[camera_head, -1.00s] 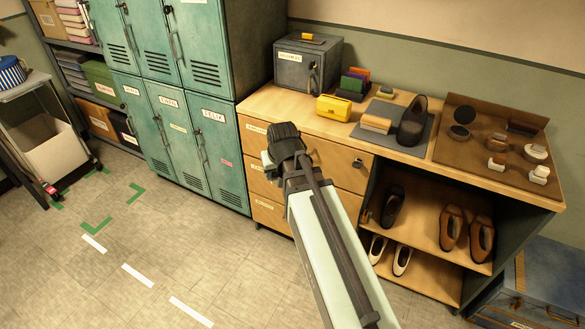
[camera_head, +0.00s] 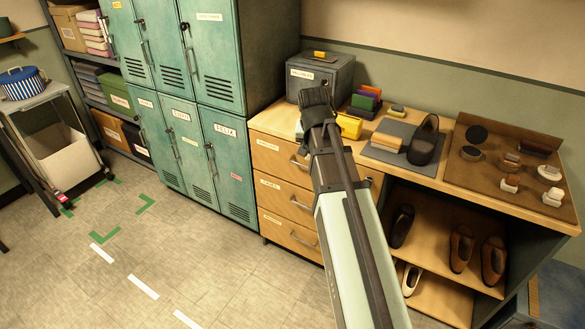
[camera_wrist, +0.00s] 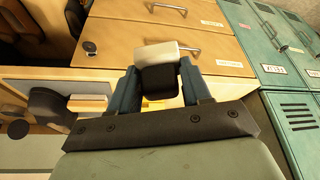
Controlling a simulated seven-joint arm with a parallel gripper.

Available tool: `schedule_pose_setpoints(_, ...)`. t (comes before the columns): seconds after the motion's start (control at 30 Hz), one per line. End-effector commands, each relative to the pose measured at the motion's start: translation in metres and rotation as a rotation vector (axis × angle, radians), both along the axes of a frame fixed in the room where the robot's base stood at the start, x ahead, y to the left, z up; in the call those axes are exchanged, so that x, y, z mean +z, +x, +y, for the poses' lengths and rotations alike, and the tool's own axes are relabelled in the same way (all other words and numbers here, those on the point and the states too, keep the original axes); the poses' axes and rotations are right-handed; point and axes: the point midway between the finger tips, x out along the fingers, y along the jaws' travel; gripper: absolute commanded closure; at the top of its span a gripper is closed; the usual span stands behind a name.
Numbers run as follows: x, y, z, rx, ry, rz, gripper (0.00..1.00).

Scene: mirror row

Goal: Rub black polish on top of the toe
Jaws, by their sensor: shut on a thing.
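My gripper (camera_head: 318,98) hangs in front of the dresser's left top edge. In the wrist view its blue fingers (camera_wrist: 160,88) are shut on a small block with a white part and a black part (camera_wrist: 160,76). The head view hides this block behind the gripper. A dark shoe (camera_head: 424,140) rests on a grey mat (camera_head: 370,151) on the dresser top, to the right of my gripper and apart from it. A tan block (camera_head: 387,142) lies beside the shoe. Two dark round discs (camera_head: 476,134) (camera_head: 471,153) lie on a brown mat (camera_head: 455,172).
A yellow box (camera_head: 349,125) is partly hidden behind my gripper. Coloured upright blocks (camera_head: 366,102) and a grey metal box (camera_head: 320,76) stand behind. Several small white-and-brown blocks (camera_head: 549,173) sit on the brown mat. Teal lockers (camera_head: 222,120) stand left. The floor (camera_head: 190,230) is largely clear.

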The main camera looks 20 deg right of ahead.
Motion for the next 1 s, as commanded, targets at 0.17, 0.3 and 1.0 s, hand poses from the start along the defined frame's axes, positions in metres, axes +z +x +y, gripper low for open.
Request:
schedule_pose_setpoints(0.17,0.011,0.002,-0.061,-0.104,0.001,0.000,0.76)
schedule_pose_setpoints(0.3,0.014,-0.001,-0.106,-0.170,0.001,-0.001,0.76)
schedule_pose_setpoints(1.0,0.012,-0.039,-0.341,-0.417,0.003,0.005,0.76)
